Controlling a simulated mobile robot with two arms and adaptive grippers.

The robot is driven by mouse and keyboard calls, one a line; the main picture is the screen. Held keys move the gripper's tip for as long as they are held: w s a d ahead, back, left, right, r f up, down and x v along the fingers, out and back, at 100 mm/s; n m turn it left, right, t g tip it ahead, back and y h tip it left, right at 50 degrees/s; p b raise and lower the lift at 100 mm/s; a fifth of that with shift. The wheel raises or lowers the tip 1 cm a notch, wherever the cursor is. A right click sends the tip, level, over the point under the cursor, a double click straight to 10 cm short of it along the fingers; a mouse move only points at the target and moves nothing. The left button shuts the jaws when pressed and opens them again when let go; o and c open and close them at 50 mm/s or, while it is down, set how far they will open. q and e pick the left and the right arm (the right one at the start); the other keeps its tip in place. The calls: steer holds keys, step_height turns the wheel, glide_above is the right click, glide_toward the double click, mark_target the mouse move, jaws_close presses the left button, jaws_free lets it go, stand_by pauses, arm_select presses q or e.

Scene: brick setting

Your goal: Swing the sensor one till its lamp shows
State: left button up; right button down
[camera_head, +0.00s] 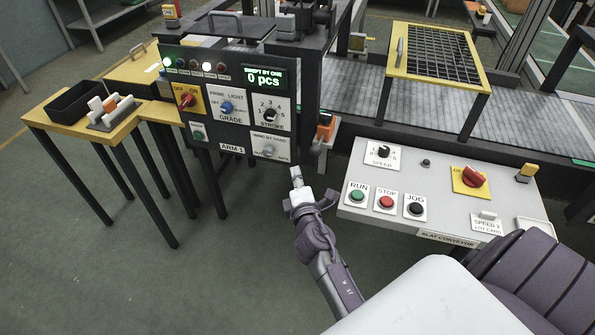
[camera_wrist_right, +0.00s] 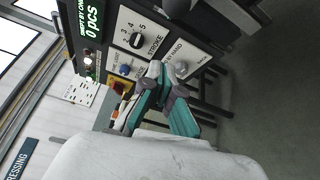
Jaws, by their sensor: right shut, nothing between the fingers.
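The dark panel of ARM 1 (camera_head: 232,120) carries a row of small labelled lamps (camera_head: 194,65). A green one at the left end and a white one glow; the others look dark. An orange and dark block (camera_head: 325,126) on a grey bracket at the panel's right edge may be a sensor; I cannot confirm this. My right gripper (camera_head: 296,174) is shut and empty, below and right of the panel's WIND BY HAND knob (camera_head: 268,151). In the right wrist view the shut fingertips (camera_wrist_right: 154,72) lie in front of the panel near that knob (camera_wrist_right: 181,68). My left gripper is out of view.
The slat conveyor's control desk (camera_head: 400,224) stands close to the right of my gripper. A yellow table (camera_head: 62,120) with a black tray (camera_head: 75,101) stands at the left. A yellow-framed grid (camera_head: 435,52) stands over the conveyor. The floor below the panel is clear.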

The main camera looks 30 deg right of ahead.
steer(key=r+x, duration=0.1)
steer(key=x, duration=0.7)
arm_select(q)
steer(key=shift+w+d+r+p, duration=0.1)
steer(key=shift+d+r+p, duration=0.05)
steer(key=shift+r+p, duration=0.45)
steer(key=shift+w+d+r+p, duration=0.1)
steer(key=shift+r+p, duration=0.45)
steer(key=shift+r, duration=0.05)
arm_select(e)
steer(key=s+d, duration=0.2)
steer(key=s, duration=0.1)
steer(key=shift+d+f, duration=0.1)
steer(key=shift+d, duration=0.2)
